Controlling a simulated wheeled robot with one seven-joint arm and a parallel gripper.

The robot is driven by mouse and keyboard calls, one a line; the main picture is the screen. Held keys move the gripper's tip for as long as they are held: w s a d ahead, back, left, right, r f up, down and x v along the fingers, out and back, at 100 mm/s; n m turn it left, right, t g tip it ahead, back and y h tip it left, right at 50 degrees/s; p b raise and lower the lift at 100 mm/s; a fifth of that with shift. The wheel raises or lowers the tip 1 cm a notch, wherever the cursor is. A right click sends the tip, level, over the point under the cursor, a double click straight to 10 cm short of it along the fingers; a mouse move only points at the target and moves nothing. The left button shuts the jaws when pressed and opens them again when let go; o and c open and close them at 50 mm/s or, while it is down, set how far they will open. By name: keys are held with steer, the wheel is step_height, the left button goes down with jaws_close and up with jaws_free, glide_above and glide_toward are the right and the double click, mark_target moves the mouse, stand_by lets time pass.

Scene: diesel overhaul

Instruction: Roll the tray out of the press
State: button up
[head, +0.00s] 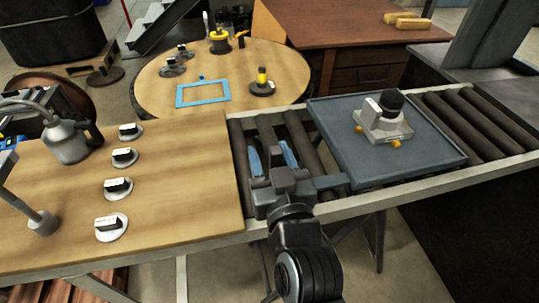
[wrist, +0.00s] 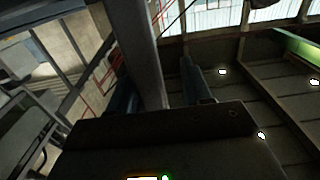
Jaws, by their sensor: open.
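The flat blue-grey tray (head: 350,150) lies on the roller conveyor, right of my gripper. It carries a light grey part (head: 385,122) with a black round top and yellow feet. My gripper (head: 272,158) is over the rollers at the tray's left, its two blue fingers apart. A short grey bar (head: 328,182) shows between my gripper and the tray's near left corner; I cannot tell what it joins. In the wrist view, a grey bar (wrist: 142,45) runs between the fingers (wrist: 160,92); whether they touch it is unclear. A grey machine (head: 490,40), possibly the press, stands at the far right.
A wooden table (head: 180,190) with several small parts on white discs adjoins the conveyor's left end. A round table (head: 220,110) with a blue frame (head: 203,93) stands behind. Bare rollers (head: 465,125) show right of the tray. A pale rail (head: 430,185) edges the conveyor's near side.

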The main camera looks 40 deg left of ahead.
steer(key=b+v, duration=0.2)
steer(key=v, duration=0.5)
steer(key=shift+s+d, duration=0.25)
steer(key=s+d+f+m+t+h, duration=0.1)
steer(key=s+d+f+m+h, duration=0.15)
steer(key=d, duration=0.55)
steer(key=s+d+f+m+t+h, duration=0.2)
steer(key=s+d+f+h, duration=0.1)
steer(key=d, duration=0.4)
steer(key=s+d+f+m+t+h, duration=0.1)
steer(key=s+d+f+m+h, duration=0.15)
steer(key=d, duration=0.55)
steer(key=s+d+r+m+h, duration=0.3)
steer(key=s+d+h, duration=0.3)
steer(key=s+d, duration=1)
steer(key=shift+s+r, duration=0.25)
steer(key=shift+r, duration=0.25)
